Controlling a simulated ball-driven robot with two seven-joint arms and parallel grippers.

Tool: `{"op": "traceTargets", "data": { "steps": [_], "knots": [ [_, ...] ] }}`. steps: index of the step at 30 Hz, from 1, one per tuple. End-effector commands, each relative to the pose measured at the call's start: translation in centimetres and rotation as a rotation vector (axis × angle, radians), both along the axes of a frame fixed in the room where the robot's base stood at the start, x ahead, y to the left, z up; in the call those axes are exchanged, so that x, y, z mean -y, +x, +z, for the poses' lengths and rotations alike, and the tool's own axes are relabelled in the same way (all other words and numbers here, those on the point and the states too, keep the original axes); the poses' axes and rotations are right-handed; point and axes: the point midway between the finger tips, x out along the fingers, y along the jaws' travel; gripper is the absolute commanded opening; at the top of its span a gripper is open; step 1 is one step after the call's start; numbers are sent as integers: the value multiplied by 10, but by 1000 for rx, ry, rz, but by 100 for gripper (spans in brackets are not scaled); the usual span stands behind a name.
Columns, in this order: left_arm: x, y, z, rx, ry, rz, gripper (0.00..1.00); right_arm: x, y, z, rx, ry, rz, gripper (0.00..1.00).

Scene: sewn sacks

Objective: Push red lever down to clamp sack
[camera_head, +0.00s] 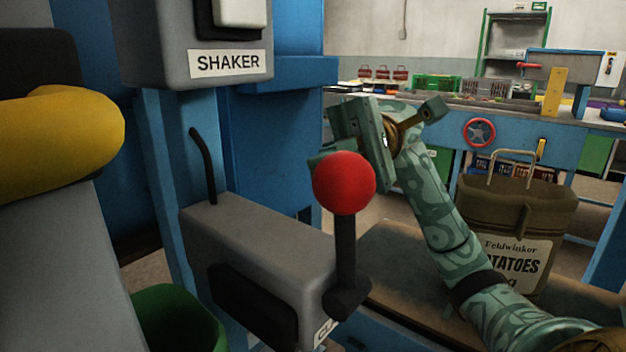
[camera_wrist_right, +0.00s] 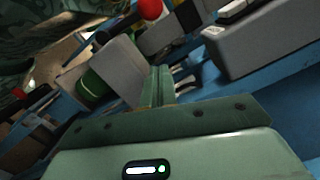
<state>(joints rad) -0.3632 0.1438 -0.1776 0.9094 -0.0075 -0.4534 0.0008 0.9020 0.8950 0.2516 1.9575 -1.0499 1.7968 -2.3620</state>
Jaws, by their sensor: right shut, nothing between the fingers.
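The red lever has a round red knob (camera_head: 344,183) on a black shaft and stands upright on a grey clamp box (camera_head: 265,255). The knob also shows at the top of the right wrist view (camera_wrist_right: 150,8). My right gripper (camera_head: 325,158) is just behind and above the knob in the head view, with its fingers partly hidden by it. In the wrist view its fingers (camera_wrist_right: 158,88) are together with nothing between them. I cannot tell whether it touches the knob. A brown potato sack (camera_head: 520,215) stands upright at the right. My left gripper is out of view.
A grey box labelled SHAKER (camera_head: 228,62) hangs above the clamp on blue posts. A yellow rounded part (camera_head: 65,130) fills the left edge. A blue bench (camera_head: 420,150) with a red handwheel (camera_head: 479,132) stands behind. A green rounded object (camera_head: 178,320) is below left.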

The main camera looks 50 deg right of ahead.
Motion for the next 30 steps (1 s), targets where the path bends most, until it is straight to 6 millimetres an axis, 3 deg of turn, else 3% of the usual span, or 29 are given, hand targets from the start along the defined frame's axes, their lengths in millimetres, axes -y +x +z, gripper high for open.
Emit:
{"op": "traceTargets", "data": {
  "steps": [5,17,24,30],
  "knots": [
    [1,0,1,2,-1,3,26,-17,-4,1,1,-1,3,0],
    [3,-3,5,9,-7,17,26,-98,-19,5,3,2,4,0],
    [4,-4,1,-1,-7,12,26,-81,-43,13,-3,1,-2,0],
    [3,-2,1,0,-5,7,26,-77,-50,16,-3,2,0,0]
  ]
}}
